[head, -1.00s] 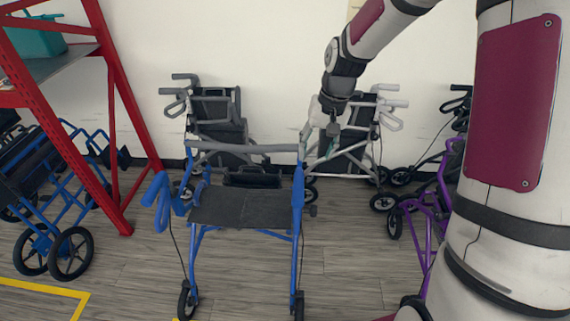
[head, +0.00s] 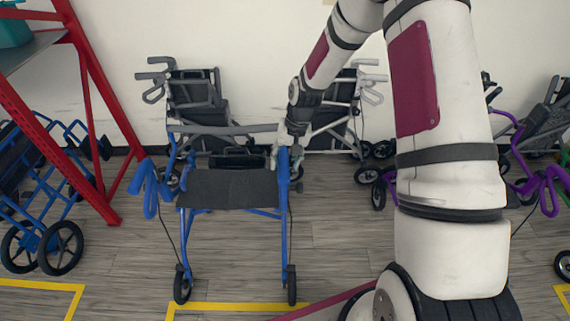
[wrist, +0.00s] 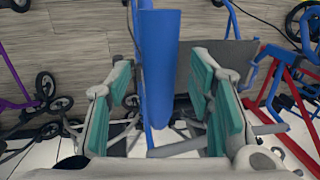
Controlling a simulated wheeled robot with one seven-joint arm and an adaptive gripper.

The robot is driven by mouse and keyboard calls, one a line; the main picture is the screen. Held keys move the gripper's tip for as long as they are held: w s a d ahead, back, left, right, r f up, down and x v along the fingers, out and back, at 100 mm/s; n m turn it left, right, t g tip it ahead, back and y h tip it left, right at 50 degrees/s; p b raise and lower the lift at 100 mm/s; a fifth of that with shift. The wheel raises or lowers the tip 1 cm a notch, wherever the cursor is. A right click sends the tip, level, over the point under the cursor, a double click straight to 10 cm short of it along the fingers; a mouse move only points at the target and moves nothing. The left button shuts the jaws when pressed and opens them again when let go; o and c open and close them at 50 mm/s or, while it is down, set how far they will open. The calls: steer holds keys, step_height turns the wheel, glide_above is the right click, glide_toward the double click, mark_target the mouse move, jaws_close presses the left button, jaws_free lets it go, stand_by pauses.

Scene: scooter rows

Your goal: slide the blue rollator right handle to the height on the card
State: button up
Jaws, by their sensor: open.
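The blue rollator (head: 230,190) stands in the middle of the head view, with a dark seat and a grey backrest bar. Its blue handle on the picture's left (head: 150,185) shows clearly. Its blue upright on the picture's right (head: 284,175) is partly covered at the top by my gripper (head: 290,150), so the handle there is not clear. In the wrist view, my gripper (wrist: 165,100) is open, with a teal pad on each side of a wide blue upright part (wrist: 158,65). Gaps show between both pads and this part. I see no card in either view.
A red rack (head: 95,120) with a blue wheeled frame (head: 50,190) stands at the left. A grey rollator (head: 195,100) and a light-framed rollator (head: 335,120) stand behind by the wall. A purple rollator (head: 540,180) is at the right. Yellow lines mark the floor.

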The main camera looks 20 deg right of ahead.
steer(key=shift+a+f, duration=0.15)
steer(key=shift+f, duration=0.85)
jaws_close()
step_height(320, 180, down, 5)
steer(key=shift+w+f+b, duration=0.1)
steer(key=shift+f+b, duration=0.05)
steer(key=shift+b, duration=0.8)
jaws_free()
